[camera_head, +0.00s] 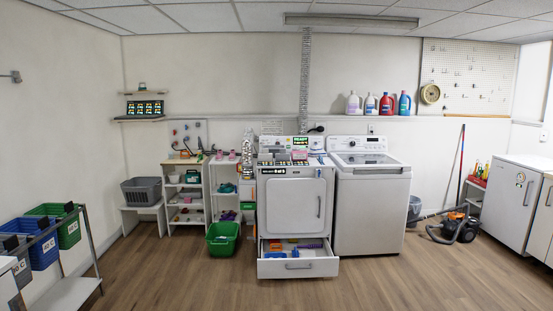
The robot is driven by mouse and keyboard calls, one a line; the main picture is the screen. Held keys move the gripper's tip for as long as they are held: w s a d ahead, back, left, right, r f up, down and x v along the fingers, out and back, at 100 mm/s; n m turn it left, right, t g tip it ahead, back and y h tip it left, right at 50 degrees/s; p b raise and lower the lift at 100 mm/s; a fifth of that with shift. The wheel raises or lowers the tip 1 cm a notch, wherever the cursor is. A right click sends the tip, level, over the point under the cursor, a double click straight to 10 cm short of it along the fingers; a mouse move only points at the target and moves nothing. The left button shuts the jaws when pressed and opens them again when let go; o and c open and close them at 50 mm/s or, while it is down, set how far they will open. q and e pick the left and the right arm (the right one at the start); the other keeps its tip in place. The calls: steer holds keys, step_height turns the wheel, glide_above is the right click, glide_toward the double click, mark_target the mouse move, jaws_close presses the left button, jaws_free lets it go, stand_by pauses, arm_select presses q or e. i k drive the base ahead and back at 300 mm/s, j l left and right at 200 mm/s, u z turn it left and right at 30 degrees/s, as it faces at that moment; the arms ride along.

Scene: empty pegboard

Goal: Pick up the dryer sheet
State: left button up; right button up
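I cannot make out a dryer sheet for certain; the small items here are too small to tell. A white dryer (290,207) stands in the middle, with small coloured boxes (299,155) on its top. Its bottom drawer (298,267) is pulled open, and blue, orange and purple items (312,246) lie in it. Neither of my grippers is in view.
A white washer (372,205) stands right of the dryer. A green basket (223,238) sits on the floor left of it, by low shelves (186,198). A vacuum cleaner (456,227) is at right. A rack with bins (75,229) is at left. The front floor is clear.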

mark_target(265, 157)
steer(key=i+u, duration=0.5)
steer(key=i, duration=0.6)
steer(key=i+j, duration=0.1)
steer(key=i, duration=1.65)
steer(key=i+u, duration=0.2)
steer(key=i, duration=0.35)
steer(key=i+u, duration=0.2)
steer(key=i, duration=0.35)
steer(key=i+l+u, duration=0.2)
steer(key=i, duration=0.35)
steer(key=i+j+z, duration=0.1)
steer(key=i+z, duration=0.35)
steer(key=i+j+z, duration=0.45)
steer(key=i+l, duration=0.1)
steer(key=i, duration=0.05)
